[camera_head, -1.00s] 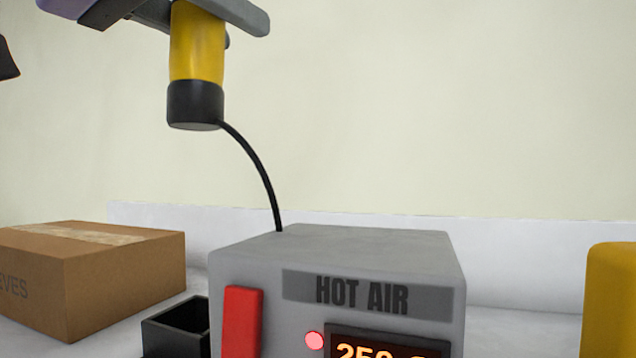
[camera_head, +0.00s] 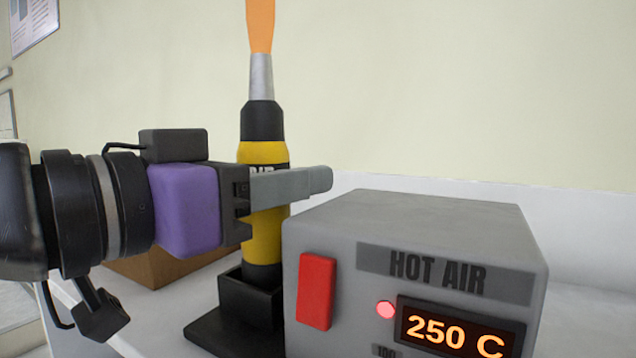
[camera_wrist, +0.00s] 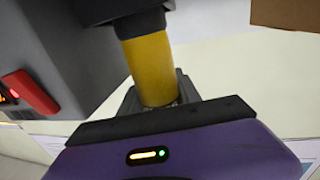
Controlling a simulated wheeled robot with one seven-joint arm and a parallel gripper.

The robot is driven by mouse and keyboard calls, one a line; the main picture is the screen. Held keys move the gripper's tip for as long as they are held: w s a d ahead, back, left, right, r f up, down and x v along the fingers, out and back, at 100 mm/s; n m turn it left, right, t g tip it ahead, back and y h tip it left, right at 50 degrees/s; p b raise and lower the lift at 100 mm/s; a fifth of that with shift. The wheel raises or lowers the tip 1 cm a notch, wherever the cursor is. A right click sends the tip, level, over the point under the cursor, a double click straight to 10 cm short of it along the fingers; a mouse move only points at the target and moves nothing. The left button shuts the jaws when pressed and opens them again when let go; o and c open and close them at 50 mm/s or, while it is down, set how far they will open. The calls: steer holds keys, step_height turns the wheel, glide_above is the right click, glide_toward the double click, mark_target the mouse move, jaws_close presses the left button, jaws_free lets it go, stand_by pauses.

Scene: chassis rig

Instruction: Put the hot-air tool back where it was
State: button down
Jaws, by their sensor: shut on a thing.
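The hot-air tool (camera_head: 262,235) has a yellow body, a black collar and a metal nozzle pointing up, with an orange glow above it. My gripper (camera_head: 292,184) is shut around its yellow body from the left. The tool stands about upright over the black square holder (camera_head: 250,303), left of the hot-air station (camera_head: 420,225). Its black lower end drops behind the holder's front wall and appears within the opening; its very bottom is hidden. The wrist view shows the yellow body (camera_wrist: 152,68) close in front of my purple gripper housing.
The grey station stands close to the right of the tool, with a red switch (camera_head: 317,291) and a lit display (camera_head: 455,336) reading 250 C. A cardboard box (camera_head: 165,268) is behind my gripper. A pale wall is behind.

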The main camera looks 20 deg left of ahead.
steer(key=shift+f, duration=0.55)
steer(key=shift+f, duration=0.15)
steer(key=c, duration=1.1)
jaws_free()
steer(key=shift+f, duration=0.1)
steer(key=shift+b+v, duration=1.65)
steer(key=shift+v, duration=4.35)
steer(key=shift+s, duration=0.1)
